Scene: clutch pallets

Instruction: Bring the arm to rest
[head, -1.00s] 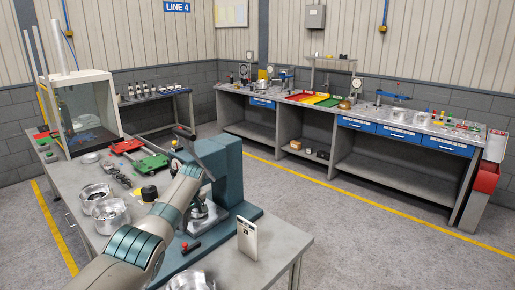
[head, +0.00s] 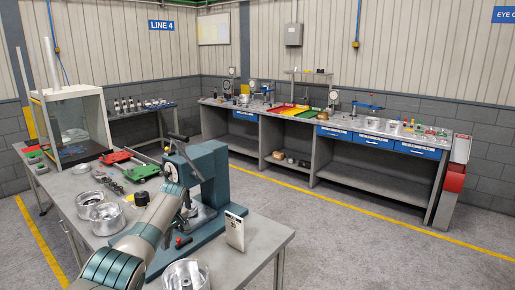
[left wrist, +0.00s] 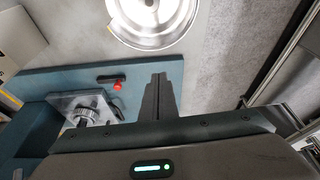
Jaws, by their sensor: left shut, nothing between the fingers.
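My left arm (head: 150,218) reaches in from the bottom left of the head view, in front of the teal press (head: 209,172). Its gripper is hard to make out there against the arm and press. In the left wrist view my left gripper (left wrist: 157,82) is shut and empty, its fingers together over the teal base plate (left wrist: 62,81). A red-knobbed handle (left wrist: 117,86) is left of the fingers, and a round metal housing (left wrist: 152,22) lies above them in that picture. Nothing is seen touching the fingers. My right gripper is in neither view.
The workbench (head: 262,236) carries another metal housing (head: 106,218), a green tray (head: 142,171), a standing white card (head: 234,231) and a clear-sided cabinet (head: 72,125). A long grey bench (head: 290,124) stands along the back wall. Open floor (head: 345,235) lies between them.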

